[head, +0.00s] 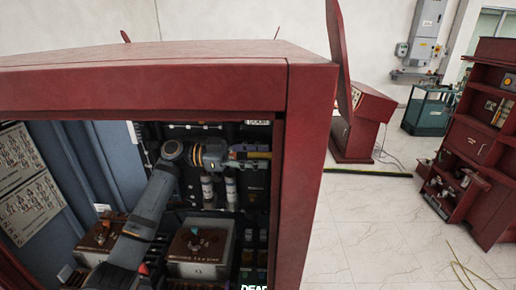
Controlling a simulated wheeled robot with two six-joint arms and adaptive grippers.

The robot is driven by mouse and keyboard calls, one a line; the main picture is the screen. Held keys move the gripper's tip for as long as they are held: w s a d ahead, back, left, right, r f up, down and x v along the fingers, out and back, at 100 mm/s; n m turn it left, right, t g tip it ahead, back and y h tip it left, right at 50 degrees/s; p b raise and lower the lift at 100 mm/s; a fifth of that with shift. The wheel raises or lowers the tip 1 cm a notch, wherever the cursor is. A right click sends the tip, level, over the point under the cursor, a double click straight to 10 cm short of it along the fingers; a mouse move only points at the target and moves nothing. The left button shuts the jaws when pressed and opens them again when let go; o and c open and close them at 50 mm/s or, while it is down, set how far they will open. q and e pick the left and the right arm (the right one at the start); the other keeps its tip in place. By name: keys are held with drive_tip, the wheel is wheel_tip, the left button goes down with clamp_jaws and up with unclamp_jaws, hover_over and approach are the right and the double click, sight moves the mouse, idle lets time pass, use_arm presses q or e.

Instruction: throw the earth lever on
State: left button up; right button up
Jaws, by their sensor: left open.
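My left arm reaches from the lower left into an open red cabinet (150,87). My left gripper (250,158) is open inside it, pointing right near the cabinet's right post. A small bar with yellow and dark parts (259,154) shows at the gripper's tips. I cannot tell whether it is the earth lever or whether the fingers touch it. No other lever can be made out clearly. My right gripper is out of view.
White cylinders (207,188) stand below the gripper, above boxes with brown tops (198,245). The cabinet's red right post (300,180) is close to the gripper. A red console (362,125) and a red shelf unit (482,140) stand on the pale floor (370,230) to the right.

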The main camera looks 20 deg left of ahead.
use_arm(q)
drive_tip(key=shift+f, duration=0.1)
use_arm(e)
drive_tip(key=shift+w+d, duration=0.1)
use_arm(q)
clamp_jaws()
use_arm(e)
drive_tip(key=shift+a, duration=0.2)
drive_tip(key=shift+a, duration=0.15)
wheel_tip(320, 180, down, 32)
drive_tip(key=b, duration=3.2)
use_arm(q)
wheel_tip(320, 180, down, 16)
drive_tip(key=s+m+b, duration=0.1)
drive_tip(key=m+b, duration=0.4)
drive_tip(key=m, duration=0.7)
drive_tip(key=shift+d+m, duration=0.2)
drive_tip(key=shift+m, duration=0.1)
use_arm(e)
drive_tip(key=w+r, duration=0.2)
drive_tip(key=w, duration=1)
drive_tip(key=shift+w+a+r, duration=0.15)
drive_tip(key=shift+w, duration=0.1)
